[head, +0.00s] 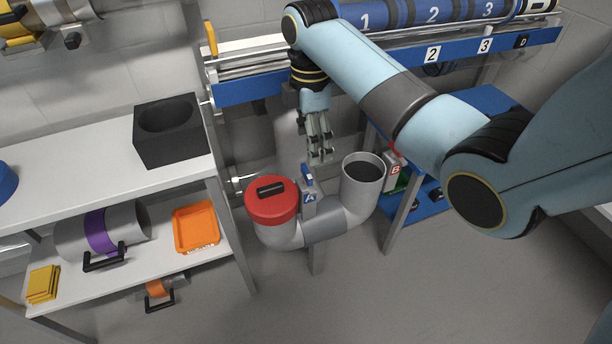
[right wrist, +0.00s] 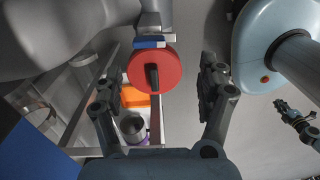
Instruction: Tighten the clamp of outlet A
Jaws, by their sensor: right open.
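Outlet A is a grey U-shaped pipe end closed by a red cap (head: 271,200) with a black handle; the cap also shows in the right wrist view (right wrist: 155,69). Its clamp (head: 308,192), marked A, stands just right of the cap, with a blue part on top. A blue part (right wrist: 150,42) also shows beside the cap in the right wrist view. My right gripper (head: 319,152) is open and empty, pointing down above the clamp and apart from it. What looks like my left gripper (right wrist: 300,122) is at the right edge of the wrist view, too small to read.
An open grey pipe mouth (head: 363,170) and a post marked B (head: 394,170) stand to the right. A blue rail (head: 262,91) with numbered tubes runs behind. At left, a shelf holds a black box (head: 168,146), an orange tray (head: 196,229) and a grey tube with purple band (head: 100,230).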

